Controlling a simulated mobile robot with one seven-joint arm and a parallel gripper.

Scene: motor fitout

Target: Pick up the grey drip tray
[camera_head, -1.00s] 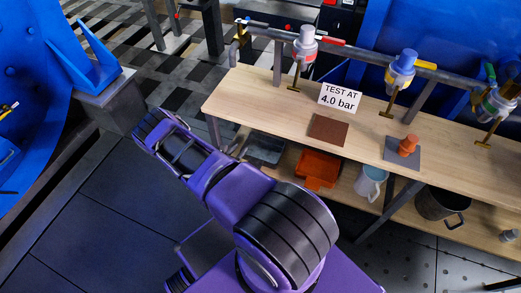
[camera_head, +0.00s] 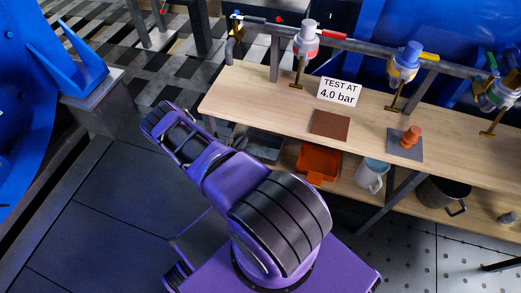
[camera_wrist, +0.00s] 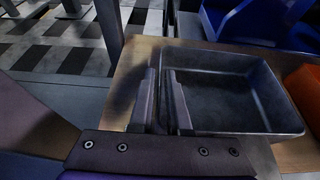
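The grey drip tray (camera_wrist: 235,90) is a dark, shallow rectangular tray on the wooden lower shelf. In the head view the drip tray (camera_head: 267,147) shows under the bench top, partly hidden by the bench edge and my arm. In the wrist view my gripper (camera_wrist: 161,72) is at the tray's left wall, one finger outside it and one inside. A narrow gap shows between the fingers, so they look open around the wall. Whether either finger touches the wall is unclear. In the head view my gripper (camera_head: 240,144) is small, beside the tray's left end.
An orange bin (camera_head: 318,162) stands just right of the tray, then a pale blue jug (camera_head: 371,175) and a dark pot (camera_head: 440,194). The bench top (camera_head: 255,105) overhangs the shelf. Open floor lies to the left.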

